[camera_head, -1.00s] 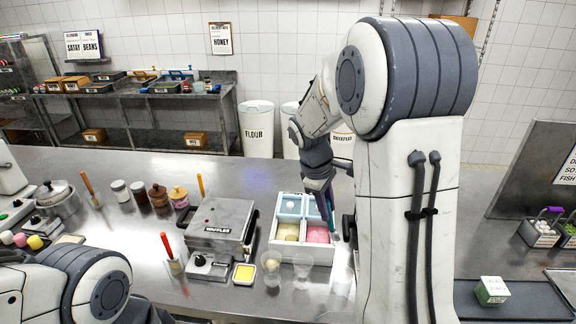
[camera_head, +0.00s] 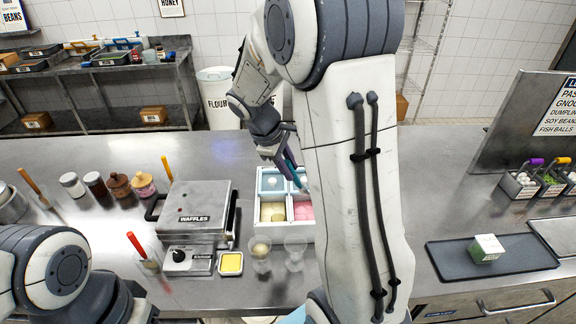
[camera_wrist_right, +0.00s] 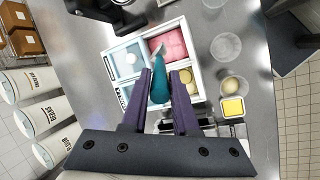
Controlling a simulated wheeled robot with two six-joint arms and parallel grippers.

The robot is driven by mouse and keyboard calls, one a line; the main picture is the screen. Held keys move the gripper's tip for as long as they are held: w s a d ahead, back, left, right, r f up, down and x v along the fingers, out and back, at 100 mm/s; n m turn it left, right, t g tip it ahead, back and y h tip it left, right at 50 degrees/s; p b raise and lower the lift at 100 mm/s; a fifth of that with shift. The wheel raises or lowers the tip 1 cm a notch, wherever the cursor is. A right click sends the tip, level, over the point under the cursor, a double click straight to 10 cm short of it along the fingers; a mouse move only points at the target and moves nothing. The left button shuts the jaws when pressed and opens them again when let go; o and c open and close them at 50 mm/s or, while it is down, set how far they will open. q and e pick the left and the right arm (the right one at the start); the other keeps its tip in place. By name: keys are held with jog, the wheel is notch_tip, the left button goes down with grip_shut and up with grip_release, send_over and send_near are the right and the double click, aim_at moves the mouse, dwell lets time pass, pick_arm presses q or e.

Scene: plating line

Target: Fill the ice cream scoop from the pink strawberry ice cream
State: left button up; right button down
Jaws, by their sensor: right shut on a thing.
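The pink strawberry ice cream (camera_head: 304,211) fills the front right compartment of a white tub box (camera_head: 288,233). It also shows in the right wrist view (camera_wrist_right: 174,42). My right gripper (camera_head: 288,163) is shut on the teal handle of the ice cream scoop (camera_head: 293,171). In the right wrist view the scoop (camera_wrist_right: 160,88) sits between the purple fingers (camera_wrist_right: 166,80), its far end pointing to the pink compartment's edge. Whether the scoop's head touches the ice cream or holds any, I cannot tell. My left arm shows at the lower left; its gripper is out of view.
A waffle maker (camera_head: 198,210) stands left. Two clear cups (camera_head: 295,250) (camera_head: 260,252) and a yellow square dish (camera_head: 231,263) stand in front.

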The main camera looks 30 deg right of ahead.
aim_at(298, 189)
notch_tip(298, 189, down, 3)
jog(key=shift+f+b, duration=0.15)
jog(key=shift+b, duration=1)
jog(key=shift+f+b, duration=1.3)
jog(key=shift+f, duration=0.55)
jog(key=shift+f+b, duration=0.4)
jog(key=shift+f, duration=0.15)
jog(key=shift+d+f, duration=0.1)
jog(key=shift+d, duration=0.3)
jog(key=shift+d+r+p, duration=0.25)
jog(key=shift+d+p, duration=0.3)
jog(key=shift+d, duration=0.3)
jog(key=shift+d+f, duration=0.15)
jog(key=shift+d, duration=0.25)
jog(key=shift+a, duration=0.15)
